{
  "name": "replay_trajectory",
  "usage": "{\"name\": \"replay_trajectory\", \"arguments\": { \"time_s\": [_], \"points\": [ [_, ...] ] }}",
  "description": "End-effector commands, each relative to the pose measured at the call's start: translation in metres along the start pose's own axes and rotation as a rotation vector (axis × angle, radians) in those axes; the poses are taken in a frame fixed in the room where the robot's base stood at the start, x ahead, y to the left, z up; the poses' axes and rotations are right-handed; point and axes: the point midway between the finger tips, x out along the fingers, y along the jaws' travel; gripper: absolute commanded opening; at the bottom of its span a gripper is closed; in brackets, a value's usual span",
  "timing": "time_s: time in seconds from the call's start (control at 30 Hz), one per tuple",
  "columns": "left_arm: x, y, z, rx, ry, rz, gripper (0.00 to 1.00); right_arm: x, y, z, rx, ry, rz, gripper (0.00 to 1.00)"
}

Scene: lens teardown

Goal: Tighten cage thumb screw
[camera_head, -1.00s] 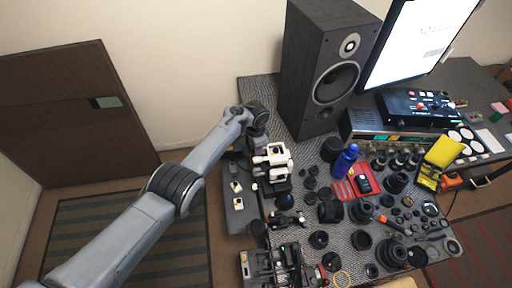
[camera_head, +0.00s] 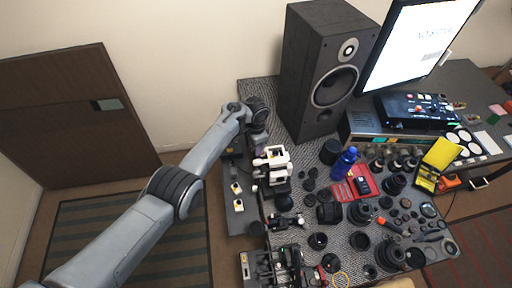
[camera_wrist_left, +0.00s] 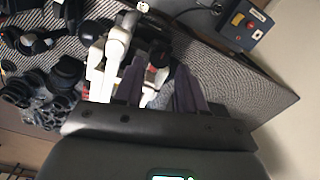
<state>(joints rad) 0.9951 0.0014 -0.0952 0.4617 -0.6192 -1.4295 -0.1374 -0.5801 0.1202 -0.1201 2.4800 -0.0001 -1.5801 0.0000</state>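A white and black camera-cage-like assembly (camera_head: 274,168) stands near the left edge of the table, close to the speaker. My left gripper (camera_head: 262,150) is at its upper left side. In the left wrist view, the two dark fingers (camera_wrist_left: 158,84) are apart, with part of the white assembly (camera_wrist_left: 118,45) just beyond and beside them. I cannot make out the thumb screw itself, nor whether a finger touches the assembly. My right gripper does not show.
A tall black speaker (camera_head: 326,70) stands behind. A blue bottle (camera_head: 345,162), a red mat (camera_head: 341,191) and many lens parts crowd the table to the right. A dark rail-like fixture (camera_head: 272,264) is at the front. A control box (camera_wrist_left: 245,24) shows in the left wrist view.

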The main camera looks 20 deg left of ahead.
Motion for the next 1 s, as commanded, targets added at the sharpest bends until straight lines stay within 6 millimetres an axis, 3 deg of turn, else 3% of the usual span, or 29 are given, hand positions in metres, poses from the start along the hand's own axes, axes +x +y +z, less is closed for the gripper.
{"name": "replay_trajectory", "arguments": {
  "time_s": [0.1,0.4,1.0],
  "points": [
    [-0.026,-0.001,0.0,0.001,0.003,-0.002,0.4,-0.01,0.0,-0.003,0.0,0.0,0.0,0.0],
    [-0.064,0.001,-0.001,0.002,0.002,0.0,0.4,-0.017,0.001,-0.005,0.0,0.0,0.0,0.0],
    [-0.073,0.0,0.0,0.001,0.0,-0.001,0.4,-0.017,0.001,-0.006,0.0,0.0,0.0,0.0]
  ]
}}
